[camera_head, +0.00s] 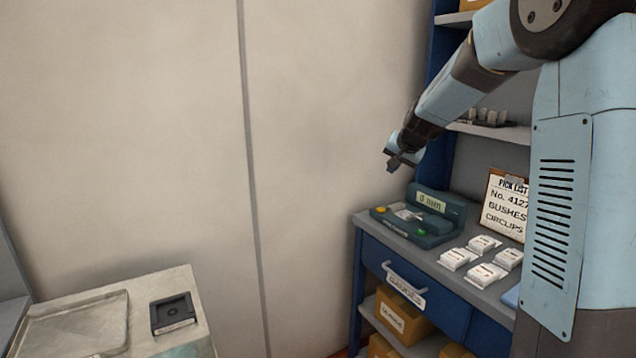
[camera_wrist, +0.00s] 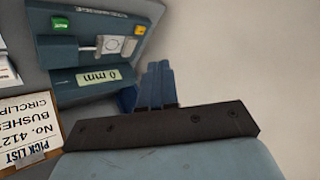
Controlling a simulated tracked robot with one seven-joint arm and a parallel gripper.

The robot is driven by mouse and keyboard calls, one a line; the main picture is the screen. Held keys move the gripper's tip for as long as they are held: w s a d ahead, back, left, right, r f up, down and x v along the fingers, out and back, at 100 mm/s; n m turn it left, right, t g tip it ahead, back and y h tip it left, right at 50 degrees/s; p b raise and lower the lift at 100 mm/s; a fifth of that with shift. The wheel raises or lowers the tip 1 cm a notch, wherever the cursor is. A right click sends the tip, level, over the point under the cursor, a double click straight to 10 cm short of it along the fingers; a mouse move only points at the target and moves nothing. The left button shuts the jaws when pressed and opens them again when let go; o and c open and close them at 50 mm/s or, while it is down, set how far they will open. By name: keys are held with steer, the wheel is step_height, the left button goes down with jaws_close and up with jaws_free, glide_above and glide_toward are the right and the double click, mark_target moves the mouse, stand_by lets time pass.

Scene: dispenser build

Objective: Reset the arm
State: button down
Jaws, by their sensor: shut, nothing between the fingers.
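My gripper (camera_head: 395,162) hangs in the air at the end of my arm, above and a little left of the teal dispenser device on the counter. Its fingers are shut with nothing between them. In the wrist view the closed fingers (camera_wrist: 156,86) stand up together beside the device. The device (camera_head: 430,213) has a display reading "0 mm" and a yellow and a green button. It also shows in the wrist view (camera_wrist: 75,92), upside down, with a pale ring-shaped part near its green button. My gripper is apart from the device.
The blue counter (camera_head: 371,247) bears several white card stacks (camera_head: 485,243) and a pick list clipboard (camera_head: 505,205). Shelves stand behind it, one with small grey parts (camera_head: 488,116). Air left of my gripper is clear.

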steer(key=s+r+n+g, duration=0.1)
steer(key=s+r+n, duration=0.15)
steer(key=s, duration=0.95)
steer(key=s+r+n, duration=0.1)
steer(key=s+r, duration=0.2)
steer(key=s, duration=0.9)
steer(key=s+d+f+h, duration=0.1)
steer(key=s+f, duration=0.1)
steer(key=s, duration=0.7)
steer(key=s+f+n+g, duration=0.1)
steer(key=s+f, duration=0.1)
steer(key=s, duration=0.8)
steer(key=shift+d+f+g+h, duration=0.2)
steer(key=shift+d+g+h, duration=0.1)
steer(key=shift+d+h, duration=0.1)
steer(key=shift+n, duration=0.25)
